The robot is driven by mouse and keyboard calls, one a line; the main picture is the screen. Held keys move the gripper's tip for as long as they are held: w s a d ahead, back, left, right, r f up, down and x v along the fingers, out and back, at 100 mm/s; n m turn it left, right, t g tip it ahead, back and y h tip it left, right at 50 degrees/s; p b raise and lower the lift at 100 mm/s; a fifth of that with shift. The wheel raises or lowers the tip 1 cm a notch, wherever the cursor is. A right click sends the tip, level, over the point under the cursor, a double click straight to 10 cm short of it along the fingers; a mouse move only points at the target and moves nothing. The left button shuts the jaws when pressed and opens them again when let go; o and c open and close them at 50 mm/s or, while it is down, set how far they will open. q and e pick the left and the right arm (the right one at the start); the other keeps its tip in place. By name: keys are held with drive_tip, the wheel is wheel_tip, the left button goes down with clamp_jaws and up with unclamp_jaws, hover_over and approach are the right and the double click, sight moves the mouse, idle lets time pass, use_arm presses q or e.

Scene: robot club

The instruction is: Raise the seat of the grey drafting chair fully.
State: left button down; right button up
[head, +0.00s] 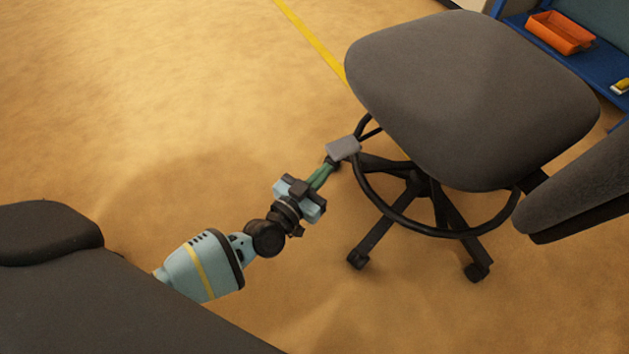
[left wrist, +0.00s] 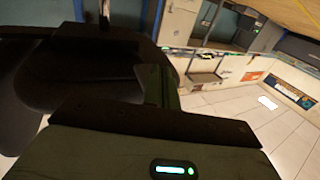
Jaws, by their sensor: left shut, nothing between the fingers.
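The grey drafting chair fills the right of the head view, with its broad seat (head: 470,95), part of its backrest (head: 580,195), a black foot ring (head: 440,233) and a castor base. A small grey paddle (head: 343,148) sticks out at the left below the seat edge. My left gripper (head: 328,166) is shut and empty, its green fingers reaching up to the paddle; I cannot tell whether they touch it. In the left wrist view the green fingers (left wrist: 157,85) lie near a large dark shape at the left. My right gripper is not in view.
A blue bench (head: 515,20) with an orange bin (head: 560,33) stands behind the chair at the top right. A yellow line (head: 310,40) runs along the tan floor. The floor left of the chair is clear.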

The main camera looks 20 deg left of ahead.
use_arm(q)
drive_tip(key=shift+b+x, duration=0.65)
drive_tip(key=shift+x, duration=1.75)
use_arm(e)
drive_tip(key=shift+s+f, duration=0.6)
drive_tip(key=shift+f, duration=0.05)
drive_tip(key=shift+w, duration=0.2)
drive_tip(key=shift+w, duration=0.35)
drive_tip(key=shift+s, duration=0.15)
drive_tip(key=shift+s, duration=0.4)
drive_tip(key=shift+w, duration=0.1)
